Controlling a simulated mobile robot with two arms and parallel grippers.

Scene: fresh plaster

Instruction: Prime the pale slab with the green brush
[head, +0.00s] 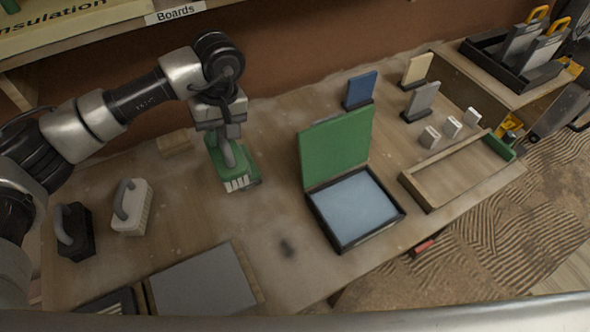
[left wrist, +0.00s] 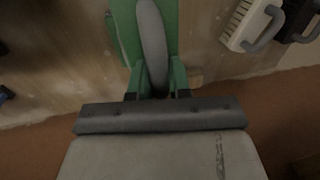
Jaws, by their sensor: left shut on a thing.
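My left gripper (head: 226,132) is shut on the grey handle of the green brush (head: 238,172). The brush has pale bristles at its front edge, low over the back middle of the bench; whether it touches the wood is unclear. In the left wrist view the green brush (left wrist: 120,25) extends from the jaws at the top. A flat grey slab (head: 205,285) lies on a board at the front left of the bench, apart from the brush. A black tray (head: 349,244) with a pale blue surface inside stands right of the brush, its green lid (head: 337,145) raised. My right gripper is out of view.
A white brush (head: 135,212) and a black brush (head: 75,232) stand at the left. A wooden tray (head: 430,202), small pale blocks and upright boards, one blue (head: 360,90), stand at the right. A dark smudge marks the bare wood between slab and black tray.

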